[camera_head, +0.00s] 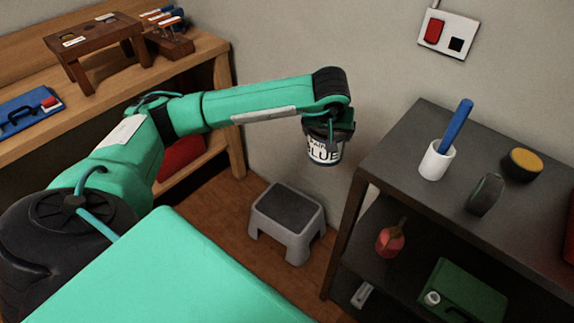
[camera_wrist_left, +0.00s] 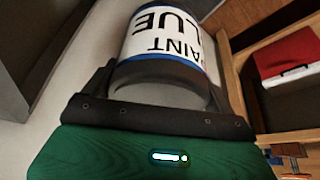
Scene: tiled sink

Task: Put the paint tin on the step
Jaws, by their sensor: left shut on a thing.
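The paint tin (camera_head: 324,153) is white with dark lettering reading BLUE, and it hangs in the air between the wooden bench and the dark shelf. My left gripper (camera_head: 328,130) is shut on it from above. In the left wrist view the tin (camera_wrist_left: 165,38) sits between the two fingers of the gripper (camera_wrist_left: 165,85), with its lettering upside down. The step (camera_head: 287,215) is a low grey stool with a dark top, standing on the floor below and to the left of the tin. Its top is bare. My right gripper is not in view.
A dark shelf unit (camera_head: 400,150) stands close right of the tin, with a white cup (camera_head: 437,160) holding a blue stick on top. A wooden bench (camera_head: 200,60) is at the left, carrying a small brown stand (camera_head: 95,45). The floor around the step is clear.

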